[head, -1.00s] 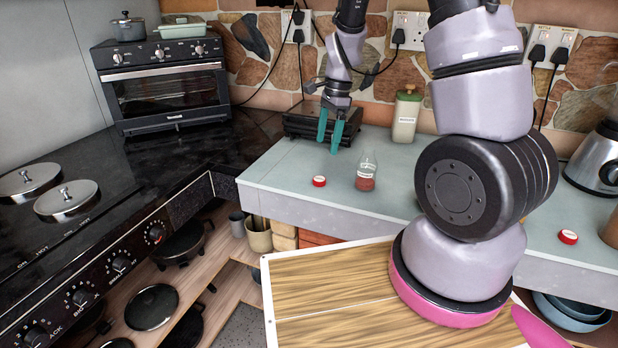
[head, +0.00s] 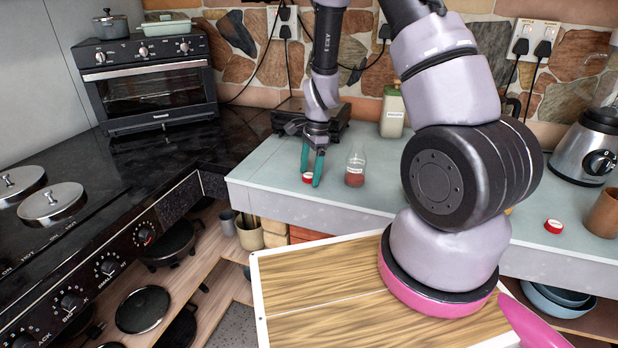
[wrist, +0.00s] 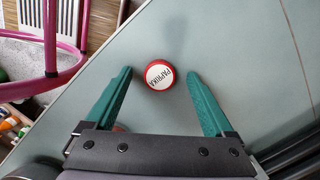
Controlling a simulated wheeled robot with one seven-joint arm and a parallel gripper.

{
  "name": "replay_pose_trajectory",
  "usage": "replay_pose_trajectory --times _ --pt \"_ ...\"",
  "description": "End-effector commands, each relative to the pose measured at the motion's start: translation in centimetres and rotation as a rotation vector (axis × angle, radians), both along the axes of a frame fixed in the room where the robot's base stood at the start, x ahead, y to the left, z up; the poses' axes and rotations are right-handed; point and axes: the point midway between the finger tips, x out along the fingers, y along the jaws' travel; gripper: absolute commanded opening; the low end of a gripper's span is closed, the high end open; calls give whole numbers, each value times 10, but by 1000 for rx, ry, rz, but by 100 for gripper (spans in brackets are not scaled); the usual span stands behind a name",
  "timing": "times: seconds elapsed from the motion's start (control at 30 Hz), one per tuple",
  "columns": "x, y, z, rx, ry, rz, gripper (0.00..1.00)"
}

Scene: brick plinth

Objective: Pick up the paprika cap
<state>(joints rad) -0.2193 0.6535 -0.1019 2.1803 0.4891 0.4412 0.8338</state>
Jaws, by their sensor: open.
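The paprika cap (wrist: 159,75) is a small round red cap with a white top printed PAPRIKA. In the wrist view it lies label up on the pale counter, between and slightly beyond my two green fingertips. In the head view the cap (head: 308,178) shows behind my fingers near the counter's front left. My gripper (head: 311,182) points down at it with its fingers apart; it also shows open and empty in the wrist view (wrist: 159,80). Neither finger visibly touches the cap.
A glass jar with red contents (head: 355,168) stands just right of my gripper. A labelled green-lidded bottle (head: 392,112) is farther back. Another red cap (head: 553,226) lies at the right, near a blender (head: 585,150). The counter's front edge is close to the paprika cap.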

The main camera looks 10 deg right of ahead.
Motion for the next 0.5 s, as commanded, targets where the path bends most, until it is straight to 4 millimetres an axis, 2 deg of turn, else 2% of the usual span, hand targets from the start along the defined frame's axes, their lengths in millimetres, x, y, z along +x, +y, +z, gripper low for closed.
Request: replay_pose_trajectory --times 0.17,0.2,0.27,0.4,0.43,0.5 --pt "0 0 0 0 -1 1 88" --pt "0 0 0 0 -1 1 84" --pt "0 0 0 0 -1 1 61" --pt "0 0 0 0 0 1 7" --pt "0 0 0 0 0 1 1" --pt "0 0 0 0 0 1 0"
